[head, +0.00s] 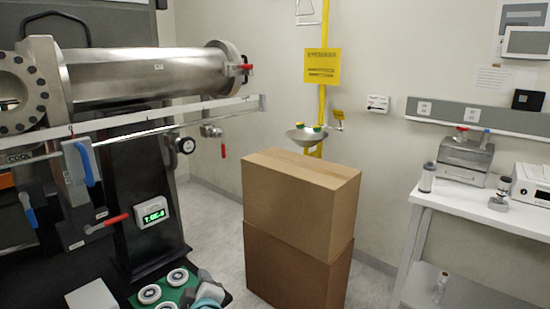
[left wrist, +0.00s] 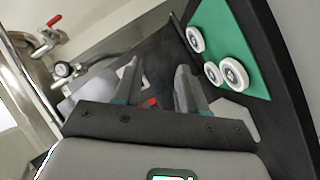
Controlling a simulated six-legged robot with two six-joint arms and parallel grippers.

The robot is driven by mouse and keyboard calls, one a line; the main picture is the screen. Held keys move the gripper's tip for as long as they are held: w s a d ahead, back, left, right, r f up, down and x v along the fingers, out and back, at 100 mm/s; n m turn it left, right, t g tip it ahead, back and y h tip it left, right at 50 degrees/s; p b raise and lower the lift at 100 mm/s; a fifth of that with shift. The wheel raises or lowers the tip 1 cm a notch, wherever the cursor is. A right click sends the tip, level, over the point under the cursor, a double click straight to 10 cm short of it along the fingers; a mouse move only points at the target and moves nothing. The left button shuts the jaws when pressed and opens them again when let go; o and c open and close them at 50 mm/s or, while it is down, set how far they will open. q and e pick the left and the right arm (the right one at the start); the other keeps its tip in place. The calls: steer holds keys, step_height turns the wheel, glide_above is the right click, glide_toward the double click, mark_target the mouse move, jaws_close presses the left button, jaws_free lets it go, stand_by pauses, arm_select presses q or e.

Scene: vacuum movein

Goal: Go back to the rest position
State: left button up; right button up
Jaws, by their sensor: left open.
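My left gripper (head: 207,284) shows at the bottom of the head view as a grey and teal shape, partly cut off by the frame. It is beside the green mat (head: 186,295), near the white round fittings on it. In the left wrist view, the two grey fingers of my left gripper (left wrist: 157,72) stand apart with nothing held between them. A small red part (left wrist: 152,102) shows behind the gap. The green mat (left wrist: 240,50) with several round fittings is to the right of the fingers. My right gripper is not in view.
A steel vacuum chamber (head: 150,72) with a long rail (head: 160,116) fills the left. Two stacked cardboard boxes (head: 300,205) stand right of the mat. A white bench (head: 480,210) with instruments is at the right. Grey floor shows between the boxes and bench.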

arm_select(q)
steer(key=s+d+f+m+g+h, duration=0.1)
steer(key=s+f+m+g+h, duration=0.4)
steer(key=f, duration=0.7)
steer(key=s+d+f+m+g+h, duration=0.1)
steer(key=s+f+m, duration=0.2)
steer(key=s+f, duration=0.65)
steer(key=s+d+f+m+g+h, duration=0.1)
steer(key=s+f+m+g, duration=0.1)
steer(key=s+f, duration=0.4)
steer(key=s+d+f+m+g+h, duration=0.2)
steer(key=s+f+g, duration=0.3)
steer(key=s, duration=0.7)
steer(key=shift+d+f+m+b, duration=0.25)
steer(key=shift+f+m+b, duration=0.25)
steer(key=shift+f, duration=0.15)
